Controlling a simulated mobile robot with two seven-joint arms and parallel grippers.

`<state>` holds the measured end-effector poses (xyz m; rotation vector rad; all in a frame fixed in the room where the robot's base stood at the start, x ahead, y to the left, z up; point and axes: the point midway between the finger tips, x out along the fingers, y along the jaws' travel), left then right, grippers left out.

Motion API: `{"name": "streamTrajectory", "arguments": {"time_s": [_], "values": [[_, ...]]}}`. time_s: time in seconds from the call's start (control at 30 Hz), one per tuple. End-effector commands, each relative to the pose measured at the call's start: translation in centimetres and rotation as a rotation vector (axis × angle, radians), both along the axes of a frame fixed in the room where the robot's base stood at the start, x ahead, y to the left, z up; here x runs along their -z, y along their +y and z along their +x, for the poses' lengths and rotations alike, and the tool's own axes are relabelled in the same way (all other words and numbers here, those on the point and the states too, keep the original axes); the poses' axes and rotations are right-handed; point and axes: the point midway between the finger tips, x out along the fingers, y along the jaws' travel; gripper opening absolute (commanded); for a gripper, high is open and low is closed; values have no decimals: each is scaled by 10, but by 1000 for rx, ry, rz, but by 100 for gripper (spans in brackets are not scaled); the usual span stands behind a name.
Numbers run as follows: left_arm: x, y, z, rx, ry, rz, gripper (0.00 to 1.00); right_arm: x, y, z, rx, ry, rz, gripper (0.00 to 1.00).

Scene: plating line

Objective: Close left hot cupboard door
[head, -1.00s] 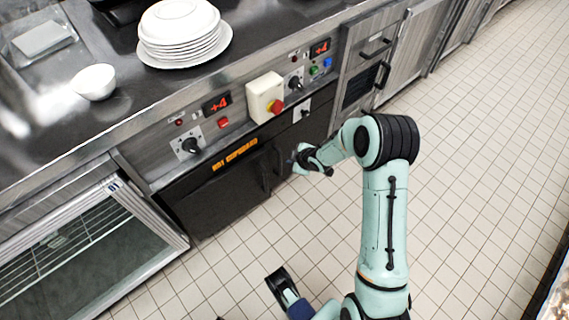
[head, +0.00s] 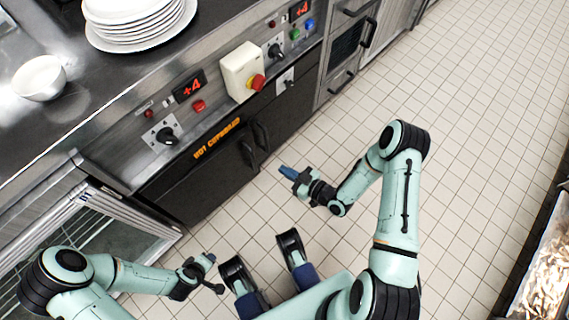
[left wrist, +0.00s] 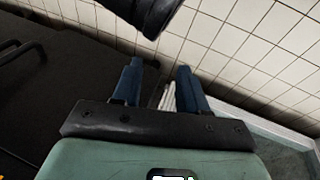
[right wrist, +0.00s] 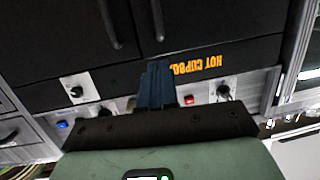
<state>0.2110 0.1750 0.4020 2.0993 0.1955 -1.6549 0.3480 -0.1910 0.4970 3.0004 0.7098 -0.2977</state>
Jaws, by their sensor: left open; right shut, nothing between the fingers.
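The left hot cupboard door (head: 196,185) is a dark panel under the orange "HOT CUPBOARD" label. It looks shut, about flush with the right door (head: 285,117). The left door's bar handle (head: 248,154) is beside the right door's handle (head: 261,135). The right wrist view shows the left door (right wrist: 215,28) upside down. My right gripper (head: 288,172) is shut and empty, in front of the doors and apart from them. My left gripper (head: 209,259) is open and empty, lower left, over the floor. Its blue fingers (left wrist: 159,88) show spread in the left wrist view.
A glass-fronted cabinet (head: 105,228) stands left of the cupboard, close to my left arm. The counter holds stacked plates (head: 140,22) and a bowl (head: 40,78).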

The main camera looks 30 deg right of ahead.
Motion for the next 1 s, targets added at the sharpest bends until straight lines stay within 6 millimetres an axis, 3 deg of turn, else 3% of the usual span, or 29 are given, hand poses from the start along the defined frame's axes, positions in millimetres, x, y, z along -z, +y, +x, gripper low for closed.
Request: {"name": "streamTrajectory", "arguments": {"time_s": [0.17, 0.5, 0.7, 1.0], "values": [[17, 4, -5, -7, 23, 5, 43, 9, 18, 34, -3, -3, 0, 0], [48, 9, -42, -12, 146, -2, 43, 21, 45, 91, 0, -2, -1, 0], [55, 11, -52, -15, 181, -4, 43, 24, 52, 104, 0, 0, -2, 0], [56, 11, -53, -15, 185, -5, 43, 23, 53, 106, 0, 1, -3, 0]]}}
